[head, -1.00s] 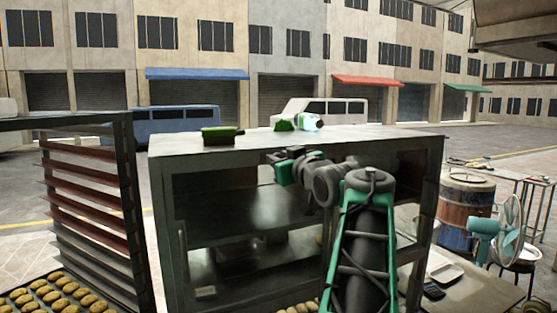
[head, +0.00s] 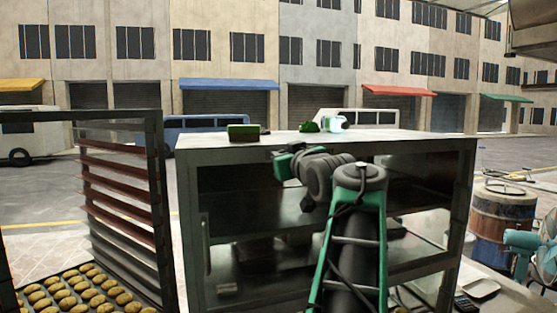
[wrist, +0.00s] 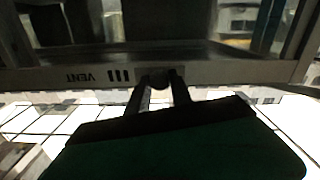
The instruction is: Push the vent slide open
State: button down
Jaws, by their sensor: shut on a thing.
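In the wrist view a metal rail (wrist: 50,83) crosses the picture, with the word VENT upside down on it. Three dark slots (wrist: 118,76) are beside the word. A small dark round knob (wrist: 158,77) of the vent slide sits right of the slots, between my gripper's two fingers (wrist: 163,92). My gripper is shut on this knob. In the head view my gripper (head: 277,155) is at the top front edge of the big dark cabinet oven (head: 215,160), left of its middle. The vent slide is too small or hidden there.
A green box (head: 243,132) and a green bottle-like item (head: 322,124) lie on the oven top. A rack (head: 155,190) and a tray of buns (head: 75,290) stand at left. A barrel (head: 503,215) and a fan (head: 527,243) are at right.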

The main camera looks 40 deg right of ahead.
jog(key=c, duration=1.1)
grip_release()
jog(key=shift+w+a, duration=0.1)
jog(key=shift+a, duration=0.15)
jog(key=b+v, duration=0.2)
jog(key=v, duration=0.6)
jog(key=shift+b, duration=0.35)
jog(key=shift+d, duration=0.1)
